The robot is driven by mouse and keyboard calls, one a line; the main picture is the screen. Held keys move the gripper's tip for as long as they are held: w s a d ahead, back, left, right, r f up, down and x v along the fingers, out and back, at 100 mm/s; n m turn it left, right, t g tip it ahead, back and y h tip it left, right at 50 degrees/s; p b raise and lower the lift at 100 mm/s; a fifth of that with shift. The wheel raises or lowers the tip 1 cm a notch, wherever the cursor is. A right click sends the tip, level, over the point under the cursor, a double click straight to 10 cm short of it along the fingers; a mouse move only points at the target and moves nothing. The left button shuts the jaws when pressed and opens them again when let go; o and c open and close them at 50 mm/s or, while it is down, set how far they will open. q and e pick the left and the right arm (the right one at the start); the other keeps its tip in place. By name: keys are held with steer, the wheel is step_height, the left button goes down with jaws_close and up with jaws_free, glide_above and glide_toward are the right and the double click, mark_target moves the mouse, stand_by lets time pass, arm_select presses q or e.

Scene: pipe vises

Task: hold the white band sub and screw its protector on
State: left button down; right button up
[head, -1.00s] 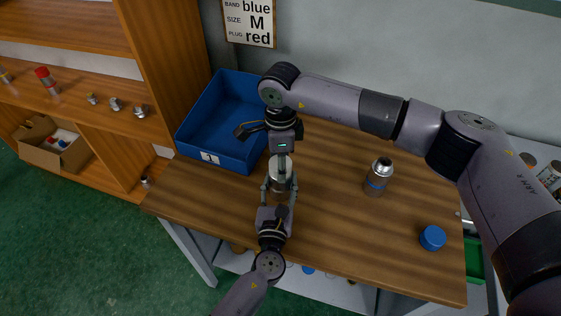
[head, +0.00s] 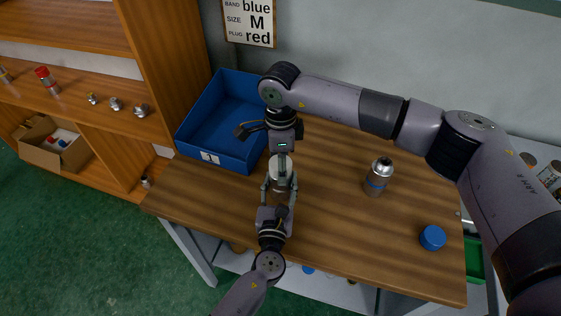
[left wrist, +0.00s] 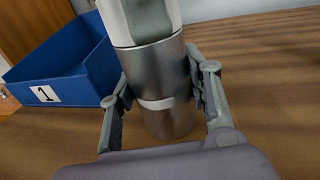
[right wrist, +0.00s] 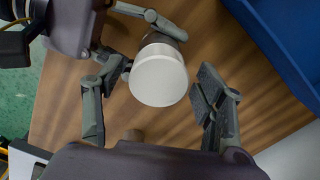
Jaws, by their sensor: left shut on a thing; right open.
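The white band sub, a steel cylinder with a white band (left wrist: 158,103), stands upright in my left gripper (left wrist: 160,105), which is shut on it. In the head view my left gripper (head: 278,193) comes up from below. The white protector (right wrist: 158,80) sits on the sub's top end and shows as a round white disc in the right wrist view. I cannot tell how tight its thread is. My right gripper (right wrist: 150,103) is open above the sub, one finger on each side of the protector and apart from it.
A blue bin (head: 185,139) labelled 1 stands at the back left. A steel sub with a blue band (head: 378,177) and a blue cap (head: 432,238) are on the right of the wooden table (head: 330,225). Shelves (head: 90,135) stand at left.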

steer(key=shift+r, duration=0.1)
step_height(320, 180, up, 12)
stand_by(0.6)
arm_select(q)
steer(key=c, duration=0.8)
jaws_free()
steer(key=shift+o, duration=0.2)
steer(key=s, duration=0.4)
steer(key=s+a, duration=0.1)
steer(key=s, duration=0.7)
steer(key=shift+a, duration=0.2)
